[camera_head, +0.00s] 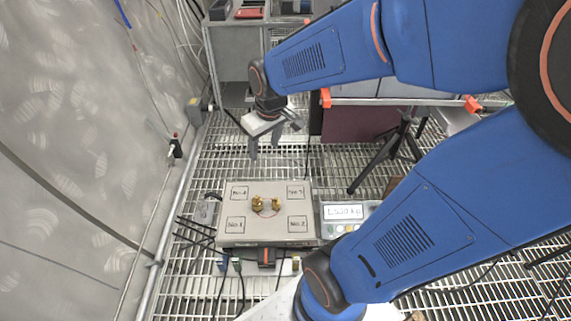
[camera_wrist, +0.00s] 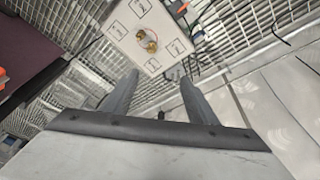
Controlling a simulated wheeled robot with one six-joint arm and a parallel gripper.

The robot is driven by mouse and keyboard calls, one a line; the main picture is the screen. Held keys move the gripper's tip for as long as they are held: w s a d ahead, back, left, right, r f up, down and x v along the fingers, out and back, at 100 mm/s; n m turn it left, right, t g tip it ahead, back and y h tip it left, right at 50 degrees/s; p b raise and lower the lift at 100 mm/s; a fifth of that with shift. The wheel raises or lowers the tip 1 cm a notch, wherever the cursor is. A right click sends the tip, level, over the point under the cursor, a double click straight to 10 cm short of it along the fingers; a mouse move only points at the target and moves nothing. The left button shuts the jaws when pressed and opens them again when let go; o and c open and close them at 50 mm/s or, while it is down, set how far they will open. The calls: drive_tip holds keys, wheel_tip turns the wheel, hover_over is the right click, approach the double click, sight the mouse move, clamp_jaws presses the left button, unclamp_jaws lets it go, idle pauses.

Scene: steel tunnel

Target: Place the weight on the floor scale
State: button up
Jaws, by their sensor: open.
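The floor scale's pale square platform (camera_head: 238,207) stands on the grating floor, with numbered boxes near its corners and a round mark in the middle. Two small brass-coloured pieces, seemingly weights (camera_head: 258,203), sit close together on the middle of the platform. My gripper (camera_head: 264,149) is open and empty, held above the floor behind the platform, fingers down. In the wrist view the platform (camera_wrist: 122,33) and the brass pieces (camera_wrist: 150,46) lie beyond my open fingertips (camera_wrist: 159,76), apart from them.
A display unit (camera_head: 343,212) with lit digits stands right of the platform. A black tripod (camera_head: 397,140) stands at the back right. A grey cabinet (camera_head: 230,55) stands behind. The wall (camera_head: 80,130) bounds the left side. Cables lie around the platform's left and front.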

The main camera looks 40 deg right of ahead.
drive_tip(key=s+a+r, duration=0.1)
drive_tip(key=s+r, duration=0.2)
drive_tip(key=s, duration=0.4)
drive_tip(key=s+a+r+m+t, duration=0.1)
drive_tip(key=s+a+r, duration=0.1)
drive_tip(key=s, duration=0.6)
drive_tip(key=shift+r, duration=0.65)
drive_tip(key=shift+a, duration=0.1)
